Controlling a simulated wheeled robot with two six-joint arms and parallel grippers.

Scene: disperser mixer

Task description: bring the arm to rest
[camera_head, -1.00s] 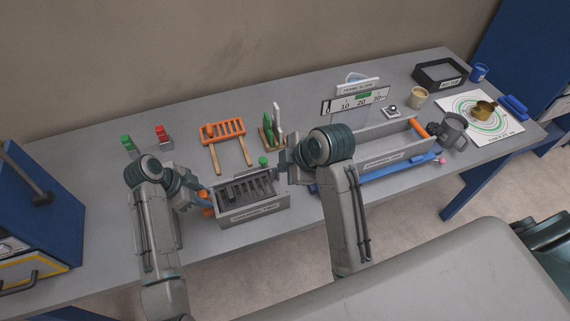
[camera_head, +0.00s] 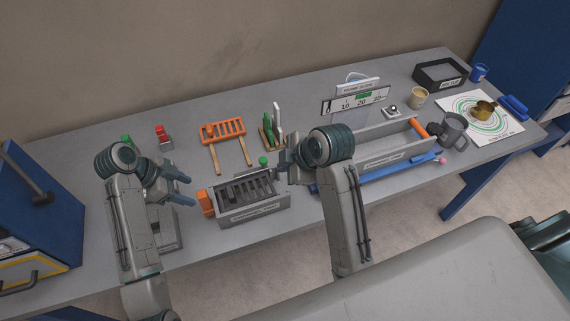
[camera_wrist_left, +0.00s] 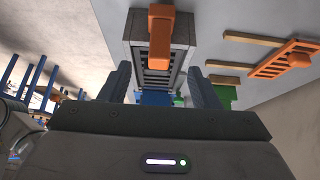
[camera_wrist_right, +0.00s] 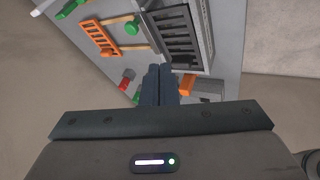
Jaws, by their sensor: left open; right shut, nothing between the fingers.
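My left gripper (camera_head: 187,190) is open and empty, left of the grey slotted box (camera_head: 250,212) and apart from it. The box has an orange handle (camera_head: 206,203) on its left end. In the left wrist view the handle (camera_wrist_left: 161,35) and box show beyond the spread fingers (camera_wrist_left: 160,90), with nothing between them. My right gripper (camera_head: 284,163) is at the box's right end in the head view, partly hidden by its wrist. In the right wrist view its fingers (camera_wrist_right: 158,85) are shut and empty, with the slotted box (camera_wrist_right: 180,35) beyond.
Behind the box are an orange rack (camera_head: 222,128) and a holder with green and white tools (camera_head: 270,130). A long grey tray (camera_head: 395,155), a scale sign (camera_head: 355,102) and a grey mug (camera_head: 453,132) stand right. A blue cabinet (camera_head: 40,200) stands left.

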